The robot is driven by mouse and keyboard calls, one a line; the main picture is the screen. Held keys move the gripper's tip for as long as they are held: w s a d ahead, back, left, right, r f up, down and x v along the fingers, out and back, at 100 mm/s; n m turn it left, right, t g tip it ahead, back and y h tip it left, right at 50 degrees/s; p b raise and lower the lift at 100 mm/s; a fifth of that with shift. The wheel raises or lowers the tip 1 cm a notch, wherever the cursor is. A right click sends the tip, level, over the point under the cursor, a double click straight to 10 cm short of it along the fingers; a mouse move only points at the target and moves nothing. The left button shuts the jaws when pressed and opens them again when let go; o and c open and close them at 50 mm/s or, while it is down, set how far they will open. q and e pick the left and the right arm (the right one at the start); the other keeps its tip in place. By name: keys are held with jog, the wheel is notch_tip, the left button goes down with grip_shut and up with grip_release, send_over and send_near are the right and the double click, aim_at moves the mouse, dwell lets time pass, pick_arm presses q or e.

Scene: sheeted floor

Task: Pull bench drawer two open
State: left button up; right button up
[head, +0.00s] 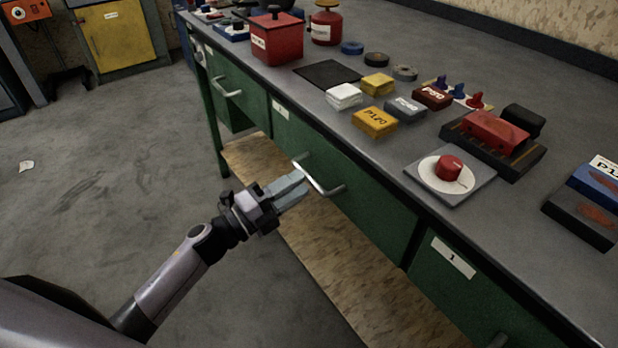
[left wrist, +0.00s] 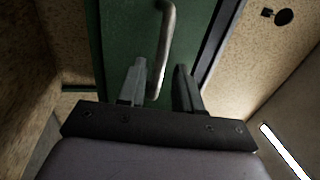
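The bench has green drawer fronts. The middle drawer (head: 345,205) has a silver bar handle (head: 318,178) and a white label (head: 280,109) too small to read; the drawer to its right is labelled 1. The middle drawer looks shut. My left gripper (head: 296,186) is right at this handle. In the left wrist view, the fingers of my left gripper (left wrist: 160,88) stand apart, and the lower end of the handle (left wrist: 168,45) lies between them, nearer the left finger. I cannot tell whether they touch. My right gripper is in neither view.
Drawer 1 (head: 450,285) and a left drawer (head: 240,92) flank the middle one. A wooden lower shelf (head: 330,255) runs below. Red boxes, small blocks and a red-knobbed dial (head: 450,180) stand on the grey benchtop (head: 350,130). The floor (head: 100,180) at left is mostly clear.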

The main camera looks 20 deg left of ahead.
aim_at(308, 175)
pick_arm(q)
jog(key=shift+x, duration=1.85)
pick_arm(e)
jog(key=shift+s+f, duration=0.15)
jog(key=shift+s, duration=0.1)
pick_arm(q)
grip_shut()
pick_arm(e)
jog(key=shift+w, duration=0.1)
pick_arm(q)
jog(key=shift+s, duration=0.1)
